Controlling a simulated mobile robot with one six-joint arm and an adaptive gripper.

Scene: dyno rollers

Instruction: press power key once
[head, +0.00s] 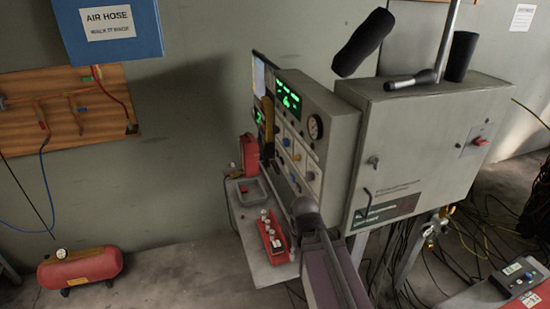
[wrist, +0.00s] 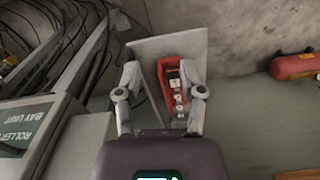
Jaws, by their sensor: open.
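I cannot pick out a labelled power key in either view. The grey control panel (head: 301,140) has green lit displays, a round gauge and several coloured knobs and buttons, too small to read. A red tray or box (head: 269,240) with several pale knobs or pieces lies on the small shelf; it also shows in the wrist view (wrist: 168,76). My gripper (wrist: 160,72) is open and empty, with the red box seen between its fingers. In the head view my arm reaches up in front of the panel, and its fingers are hard to make out.
A grey cabinet (head: 420,150) stands right of the panel. The shelf (head: 263,272) also holds a grey bin (head: 249,191). A handheld unit (head: 517,275) lies at lower right. A red air tank (head: 80,268) is on the floor. Cables (head: 445,240) hang beneath the cabinet.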

